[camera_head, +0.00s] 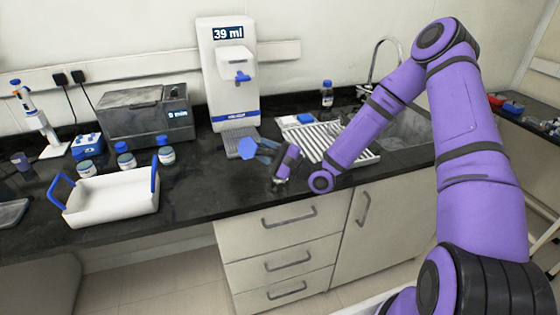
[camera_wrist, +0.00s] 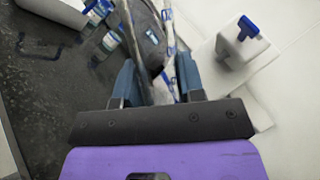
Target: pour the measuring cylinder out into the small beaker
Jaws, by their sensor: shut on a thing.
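My gripper (camera_head: 268,151) is over the bench in front of the dispenser. In the wrist view, my gripper (camera_wrist: 157,85) is shut on the clear measuring cylinder (camera_wrist: 150,62), which runs between its two fingers. In the head view a blue hexagonal foot (camera_head: 248,148), which looks like the cylinder's, faces the camera, so the cylinder seems strongly tilted. Its liquid cannot be made out. I cannot identify the small beaker for sure; a small dark blue cup-like vessel (camera_head: 22,160) stands at the far left of the bench.
The white dispenser (camera_head: 225,70) reads 39 ml. Left of it stand a grey bath (camera_head: 147,118), several blue-capped bottles (camera_head: 166,152) and a white tray with blue handles (camera_head: 112,207). A white drying rack (camera_head: 325,138) and a sink (camera_head: 408,125) lie to the right.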

